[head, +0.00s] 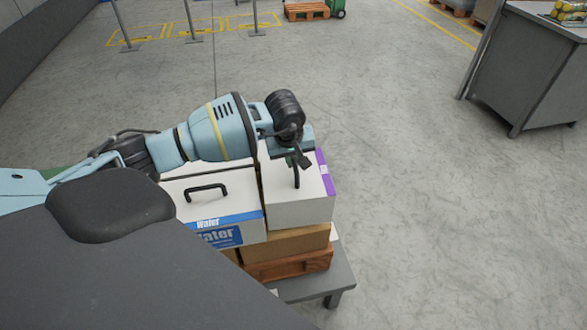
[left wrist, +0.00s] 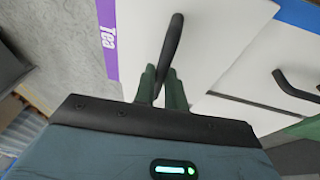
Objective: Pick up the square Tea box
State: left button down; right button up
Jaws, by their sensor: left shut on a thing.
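The Tea box (head: 303,212) is white with a purple edge strip and a black handle on top. It sits in the stack at the right end, beside the Water box. My left gripper (head: 297,160) is above it, shut on its handle. In the left wrist view, the Tea box (left wrist: 215,45) shows its purple strip with the word Tea. There the fingers of my left gripper (left wrist: 162,78) close around the black handle (left wrist: 174,38). My right gripper is not in view.
A white Water box (head: 220,213) with a blue strip and black handle stands close on the left. Open floor lies to the right; a grey desk (head: 530,70) stands farther off.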

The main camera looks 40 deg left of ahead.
pick_arm(q)
notch_tip(320, 180, up, 14)
dwell(0.3)
